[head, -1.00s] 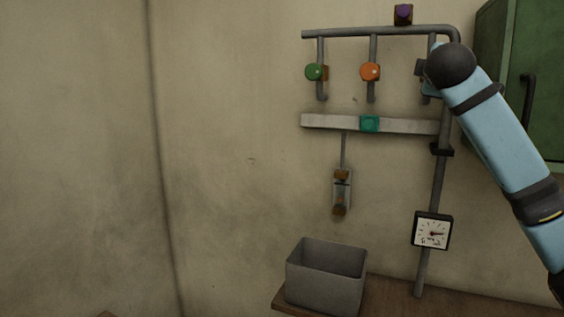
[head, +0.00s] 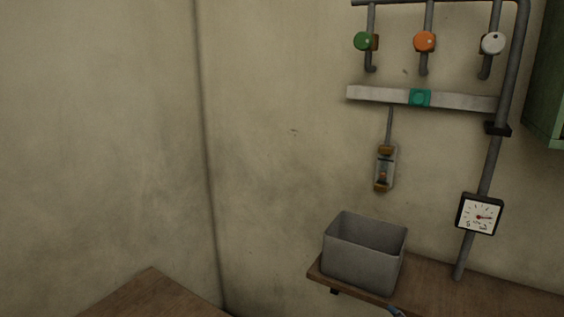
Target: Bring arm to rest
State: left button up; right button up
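Neither gripper shows clearly in the head view. A small light-blue piece (head: 396,311), likely part of my arm, shows at the bottom edge below the grey bin. The rest of that arm is out of the picture. Whether any gripper holds something is hidden.
An open grey bin (head: 362,262) stands on a wooden shelf (head: 440,278). Above are pipes with green (head: 363,41), orange (head: 425,42) and white (head: 492,43) knobs, a rail (head: 455,101) with a teal block (head: 420,98), and a dial gauge (head: 479,214). A wooden surface (head: 150,297) is lower left.

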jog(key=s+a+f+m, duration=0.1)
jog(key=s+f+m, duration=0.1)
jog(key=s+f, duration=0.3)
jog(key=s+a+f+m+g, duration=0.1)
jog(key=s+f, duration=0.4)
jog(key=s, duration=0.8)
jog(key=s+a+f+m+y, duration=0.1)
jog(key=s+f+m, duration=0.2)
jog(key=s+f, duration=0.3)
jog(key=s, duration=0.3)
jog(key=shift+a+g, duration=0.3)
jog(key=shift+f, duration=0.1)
